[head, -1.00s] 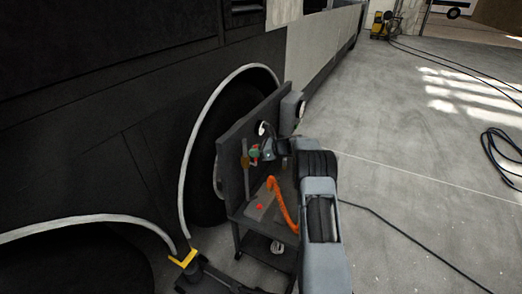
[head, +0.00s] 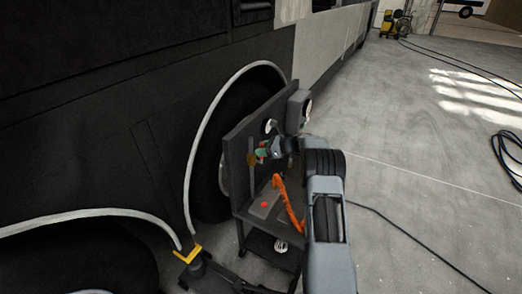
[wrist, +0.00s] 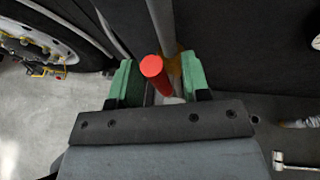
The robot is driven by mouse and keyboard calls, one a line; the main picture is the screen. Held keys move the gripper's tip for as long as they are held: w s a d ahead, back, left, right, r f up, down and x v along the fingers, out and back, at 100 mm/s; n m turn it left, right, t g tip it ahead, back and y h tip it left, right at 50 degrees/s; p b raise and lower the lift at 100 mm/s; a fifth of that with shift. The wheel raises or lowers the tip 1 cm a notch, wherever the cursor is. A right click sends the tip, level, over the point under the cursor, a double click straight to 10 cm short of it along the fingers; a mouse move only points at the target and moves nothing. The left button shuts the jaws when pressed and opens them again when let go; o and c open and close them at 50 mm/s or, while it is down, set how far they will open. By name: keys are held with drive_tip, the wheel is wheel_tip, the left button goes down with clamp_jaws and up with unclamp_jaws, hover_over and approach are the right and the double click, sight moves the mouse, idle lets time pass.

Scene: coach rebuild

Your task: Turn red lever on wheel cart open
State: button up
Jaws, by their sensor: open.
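The red lever (wrist: 153,68) shows in the wrist view as a red, faceted end pointing toward the camera. It sits between the two green fingertips of my gripper (wrist: 157,80), in front of a grey vertical pipe (wrist: 162,25). The fingers are apart, with a gap visible on the left of the lever; contact on the right is hard to tell. In the head view my gripper (head: 263,153) is at the upright panel of the dark wheel cart (head: 262,113). The lever is hidden there behind my gripper and arm.
An orange coiled hose (head: 288,205) and a red button (head: 264,204) are on the cart's shelf. The coach wheel (head: 215,150) stands close behind the cart. A yellow-topped stand (head: 187,254) is at the lower left. Open floor lies to the right, with a cable across it.

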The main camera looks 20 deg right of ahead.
drive_tip(key=b+v, duration=0.1)
drive_tip(key=v, duration=1.2)
drive_tip(key=shift+s, duration=0.1)
drive_tip(key=s+a+f+n+g+h, duration=0.4)
drive_tip(key=s+f+n+g, duration=0.15)
drive_tip(key=s+n, duration=0.4)
drive_tip(key=s+a+r+n+h, duration=0.2)
drive_tip(key=s+a+r+n, duration=0.2)
drive_tip(key=s, duration=0.3)
drive_tip(key=s+a+r+n+h+p, duration=0.1)
drive_tip(key=s+a+r+n+h, duration=0.1)
drive_tip(key=s+a+r+n, duration=0.2)
drive_tip(key=s+a+r+n+t+h, duration=0.1)
drive_tip(key=s+a+r+n+h, duration=0.2)
drive_tip(key=s+a+n, duration=0.5)
drive_tip(key=s+r, duration=0.1)
drive_tip(key=s, duration=0.3)
drive_tip(key=shift+r, duration=0.1)
